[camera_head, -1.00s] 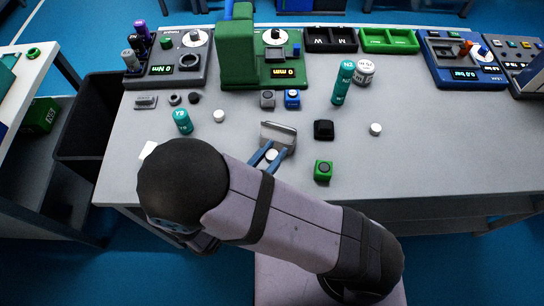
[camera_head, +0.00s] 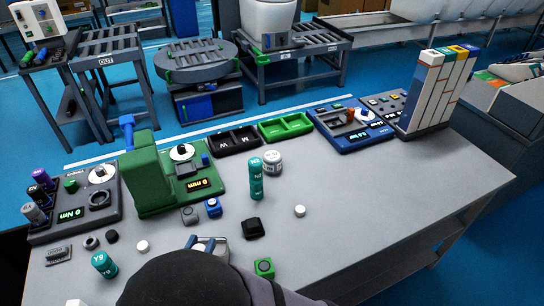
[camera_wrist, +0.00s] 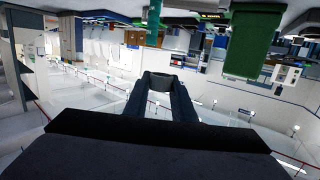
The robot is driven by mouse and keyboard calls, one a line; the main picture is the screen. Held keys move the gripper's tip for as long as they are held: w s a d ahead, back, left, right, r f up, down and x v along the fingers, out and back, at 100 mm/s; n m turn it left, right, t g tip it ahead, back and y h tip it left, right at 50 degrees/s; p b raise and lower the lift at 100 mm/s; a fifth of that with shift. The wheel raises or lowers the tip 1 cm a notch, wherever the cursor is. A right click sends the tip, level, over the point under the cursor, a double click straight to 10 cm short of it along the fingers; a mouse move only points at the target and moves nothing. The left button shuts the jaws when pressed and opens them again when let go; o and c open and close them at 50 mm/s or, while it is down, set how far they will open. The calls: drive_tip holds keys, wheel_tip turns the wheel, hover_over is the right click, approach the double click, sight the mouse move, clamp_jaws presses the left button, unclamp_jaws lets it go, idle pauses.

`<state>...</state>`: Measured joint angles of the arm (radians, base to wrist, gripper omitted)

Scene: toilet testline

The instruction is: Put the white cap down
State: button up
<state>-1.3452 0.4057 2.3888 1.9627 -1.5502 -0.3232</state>
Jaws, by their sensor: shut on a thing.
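My gripper (camera_head: 205,243) is at the lower middle of the head view, its blue fingers partly hidden behind my dark arm. It is shut on a pale thing, which I take for the white cap (camera_wrist: 164,84); in the wrist view it looks grey and shaded between the fingertips. Only a small pale part shows in the head view, and whether it touches the table cannot be told. Small round white caps lie on the grey table (camera_head: 360,215), one at left (camera_head: 142,246) and one right of the middle (camera_head: 299,211).
The green press (camera_head: 155,180), a black tray (camera_head: 234,140) and a green tray (camera_head: 286,127) line the back.

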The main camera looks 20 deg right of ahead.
drive_tip(key=shift+r, duration=0.65)
drive_tip(key=w+a+r+n+t+y+b, duration=0.1)
drive_tip(key=w+r+n+y, duration=0.1)
drive_tip(key=w, duration=0.8)
drive_tip(key=w+a+r+n+t+y+b, duration=0.1)
drive_tip(key=w+a+r+y, duration=0.1)
drive_tip(key=w, duration=0.8)
drive_tip(key=w+d+r+n+y, duration=0.2)
drive_tip(key=w+d, duration=0.1)
drive_tip(key=w, duration=0.4)
drive_tip(key=w+d+r+n+y, duration=0.1)
drive_tip(key=w+d+y, duration=0.1)
drive_tip(key=w+d, duration=0.35)
drive_tip(key=n+y+b, duration=0.2)
drive_tip(key=b, duration=0.1)
hover_over(272, 155)
wheel_tip(272, 155, down, 11)
drive_tip(key=shift+t, duration=0.4)
drive_tip(key=shift+s+f+p, duration=0.1)
drive_tip(key=shift+f+p, duration=0.65)
drive_tip(key=shift+f, duration=4.7)
drive_tip(key=shift+f, duration=0.1)
